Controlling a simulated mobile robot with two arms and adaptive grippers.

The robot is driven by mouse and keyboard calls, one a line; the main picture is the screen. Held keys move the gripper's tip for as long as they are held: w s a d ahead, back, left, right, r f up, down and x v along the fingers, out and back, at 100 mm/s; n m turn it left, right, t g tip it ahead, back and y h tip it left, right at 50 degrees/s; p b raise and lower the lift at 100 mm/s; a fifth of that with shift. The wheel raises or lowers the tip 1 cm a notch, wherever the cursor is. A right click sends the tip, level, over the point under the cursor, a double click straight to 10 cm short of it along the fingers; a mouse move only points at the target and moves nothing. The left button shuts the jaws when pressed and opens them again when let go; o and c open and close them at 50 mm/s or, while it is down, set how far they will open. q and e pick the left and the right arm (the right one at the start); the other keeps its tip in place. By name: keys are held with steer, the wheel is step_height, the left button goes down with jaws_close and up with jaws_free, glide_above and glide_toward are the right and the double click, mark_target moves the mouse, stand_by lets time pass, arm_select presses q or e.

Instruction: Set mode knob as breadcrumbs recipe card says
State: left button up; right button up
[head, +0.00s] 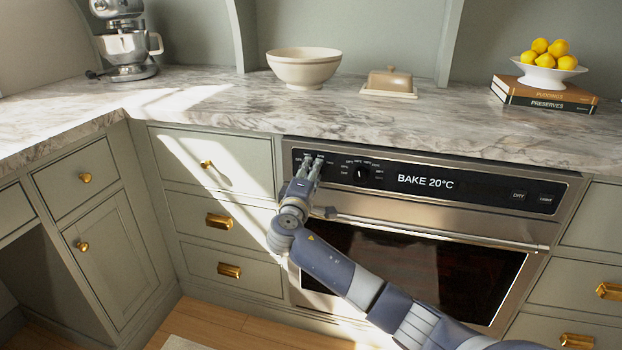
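The oven's control panel (480,187) is a black strip under the counter edge, and its display (425,183) reads "BAKE 20°C". My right gripper (311,159) is at the left end of the panel, with its two fingers pointing at the panel. They cover the spot where a left knob would be, so I cannot see a knob there or tell whether the fingers touch one. A second round knob (361,175) with small temperature marks around it is to the right, clear of the gripper. No recipe card is in view. My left gripper is not in view.
The oven handle (440,236) runs below the panel, near my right wrist. DRY (518,196) and LIGHT (546,199) buttons are at the panel's right. On the marble counter (225,105) stand a mixer (127,45), a bowl (303,68), a butter dish (389,83) and books (543,97) under lemons.

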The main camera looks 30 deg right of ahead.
arm_select(q)
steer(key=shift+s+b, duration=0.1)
steer(key=shift+b, duration=0.25)
arm_select(e)
steer(key=shift+m, duration=0.5)
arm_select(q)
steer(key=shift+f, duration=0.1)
arm_select(e)
steer(key=o, duration=1.1)
steer(key=shift+c, duration=0.2)
steer(key=v, duration=1.2)
